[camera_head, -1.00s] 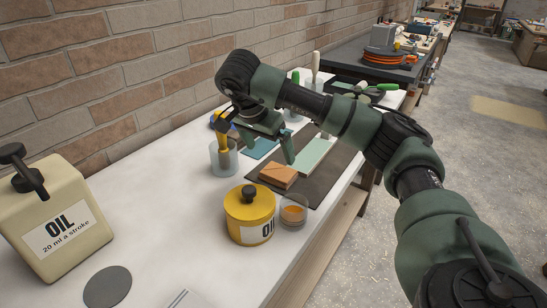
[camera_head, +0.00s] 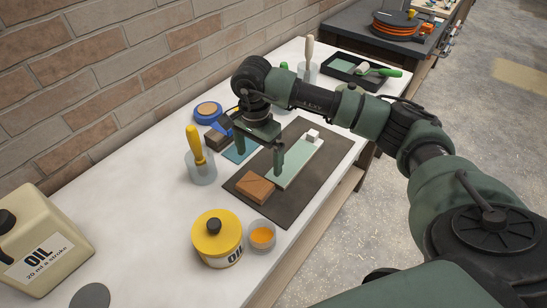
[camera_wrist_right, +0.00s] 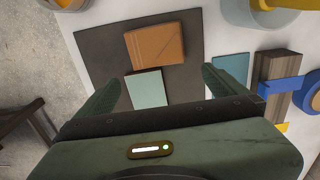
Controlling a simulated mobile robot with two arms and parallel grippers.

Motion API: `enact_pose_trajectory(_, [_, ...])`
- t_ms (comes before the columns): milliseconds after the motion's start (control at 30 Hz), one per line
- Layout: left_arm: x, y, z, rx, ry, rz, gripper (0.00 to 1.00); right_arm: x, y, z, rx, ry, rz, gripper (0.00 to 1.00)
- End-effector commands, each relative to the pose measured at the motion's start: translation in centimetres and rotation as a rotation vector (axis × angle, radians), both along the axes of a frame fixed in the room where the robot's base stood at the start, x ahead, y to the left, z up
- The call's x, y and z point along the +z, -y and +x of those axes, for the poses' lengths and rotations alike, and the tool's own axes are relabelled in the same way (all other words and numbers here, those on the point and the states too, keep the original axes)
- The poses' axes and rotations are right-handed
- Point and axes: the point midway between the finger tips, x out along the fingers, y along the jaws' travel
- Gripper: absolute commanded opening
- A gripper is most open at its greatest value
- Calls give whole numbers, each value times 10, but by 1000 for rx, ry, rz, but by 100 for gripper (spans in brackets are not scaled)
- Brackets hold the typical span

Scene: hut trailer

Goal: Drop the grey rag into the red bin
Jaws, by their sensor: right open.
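I see no grey rag and no red bin in either view. My right gripper (camera_head: 260,158) is open and empty, pointing down over the dark mat (camera_head: 306,193). Its fingers are near the pale green strip (camera_head: 301,162) and the teal sheet (camera_head: 241,150). In the right wrist view the open fingers (camera_wrist_right: 160,82) stand either side of the green strip (camera_wrist_right: 147,89), with the orange-brown block (camera_wrist_right: 154,47) beyond. I cannot tell whether the fingers touch anything. My left gripper is not in view.
The white bench holds a yellow tin (camera_head: 217,242), a small orange-filled dish (camera_head: 262,236), an oil can (camera_head: 38,240) and a beaker with a yellow-handled tool (camera_head: 200,165). A black tray (camera_head: 345,70) lies farther back. Open floor (camera_head: 460,120) is at right.

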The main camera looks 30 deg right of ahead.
Motion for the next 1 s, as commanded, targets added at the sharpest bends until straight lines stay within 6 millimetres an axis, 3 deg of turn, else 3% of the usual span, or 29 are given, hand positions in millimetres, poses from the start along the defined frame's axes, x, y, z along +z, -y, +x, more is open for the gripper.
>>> enact_pose_trajectory(167, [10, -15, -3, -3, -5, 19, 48, -6, -9, -4, -1, -12, 26, 100])
enact_pose_trajectory(400, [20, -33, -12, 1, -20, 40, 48, -31, -7, -5, -3, -14, 26, 100])
enact_pose_trajectory(700, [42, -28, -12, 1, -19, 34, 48, -72, -3, -3, -3, -13, 25, 100])
enact_pose_trajectory(1000, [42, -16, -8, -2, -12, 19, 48, -81, -3, -2, -1, -10, 24, 100])
